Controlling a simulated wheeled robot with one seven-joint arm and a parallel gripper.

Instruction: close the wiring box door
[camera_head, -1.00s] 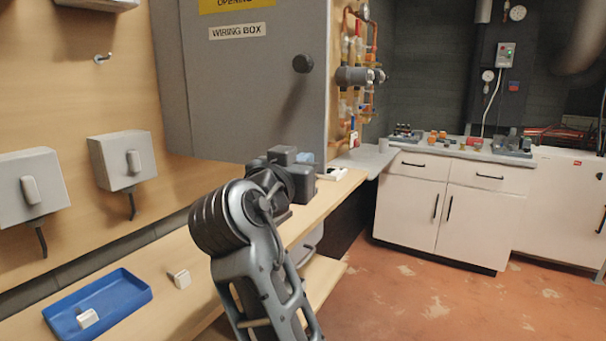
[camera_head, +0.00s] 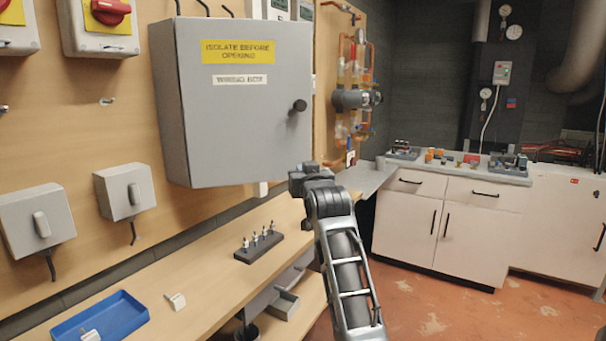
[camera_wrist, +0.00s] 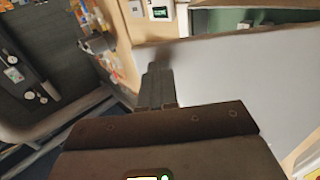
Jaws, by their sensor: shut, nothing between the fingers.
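The grey wiring box (camera_head: 168,105) hangs on the wooden wall panel. Its door (camera_head: 235,125) carries a yellow label, a white label and a black knob (camera_head: 299,106) near its right edge. In the wrist view the door is a broad pale grey panel (camera_wrist: 235,75); a green-backed space shows past its edge, so it looks ajar, though the head view does not show how far. My gripper (camera_head: 303,172) is by the door's lower right corner, below the knob. In the wrist view my gripper (camera_wrist: 156,85) is shut and empty beside the panel; contact cannot be told.
A wooden bench (camera_head: 200,280) below holds a blue tray (camera_head: 100,318) and a dark block with small upright parts (camera_head: 259,245). Grey switch boxes (camera_head: 125,190) are on the wall at left. Copper pipework (camera_head: 355,100) is right of the box. The red floor at right is open.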

